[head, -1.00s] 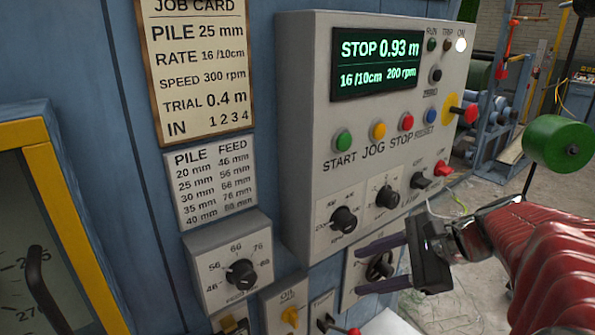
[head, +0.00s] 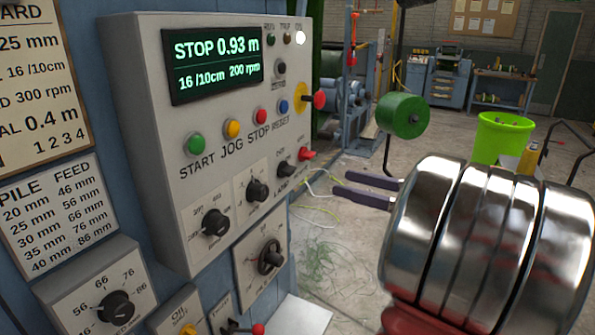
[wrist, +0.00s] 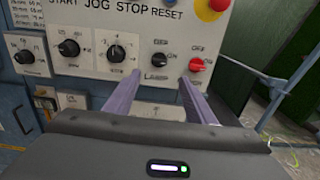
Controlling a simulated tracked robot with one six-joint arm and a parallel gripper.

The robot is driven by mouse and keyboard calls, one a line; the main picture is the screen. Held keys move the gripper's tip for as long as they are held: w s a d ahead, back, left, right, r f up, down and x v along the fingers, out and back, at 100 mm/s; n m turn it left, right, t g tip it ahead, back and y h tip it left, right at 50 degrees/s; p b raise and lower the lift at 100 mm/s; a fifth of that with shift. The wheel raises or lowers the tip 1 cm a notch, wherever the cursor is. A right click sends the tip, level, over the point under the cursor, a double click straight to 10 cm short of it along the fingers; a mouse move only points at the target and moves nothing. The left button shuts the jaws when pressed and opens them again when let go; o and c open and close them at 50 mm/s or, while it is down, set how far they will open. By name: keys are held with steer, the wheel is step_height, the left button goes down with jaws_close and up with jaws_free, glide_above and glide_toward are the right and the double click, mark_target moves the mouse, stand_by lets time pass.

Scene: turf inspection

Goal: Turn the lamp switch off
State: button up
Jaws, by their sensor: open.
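The lamp switch (head: 286,170) is a small black rotary knob at the lower right of the grey control panel (head: 150,120). In the wrist view the lamp switch (wrist: 158,60) sits above its "Lamp" label, with an ON mark at its right. Its handle seems turned toward ON, but it is too small to be sure. My gripper (head: 341,183) is open and empty, its purple fingers out in front of the panel, to the right of the switch. In the wrist view my gripper (wrist: 160,80) has its fingertips spread just below the switch, apart from it.
A red switch (wrist: 197,65) is right beside the lamp switch. A red emergency knob (head: 319,99) on a yellow plate juts out above. Two black dials (head: 215,222) are to the left. A green spool (head: 404,116) and lime bin (head: 502,138) stand beyond.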

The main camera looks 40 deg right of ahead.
mark_target(294, 170)
steer(key=x, duration=1.4)
stand_by(0.4)
steer(key=shift+s, duration=0.1)
steer(key=c, duration=1)
steer(key=shift+d, duration=0.15)
steer(key=shift+c, duration=0.2)
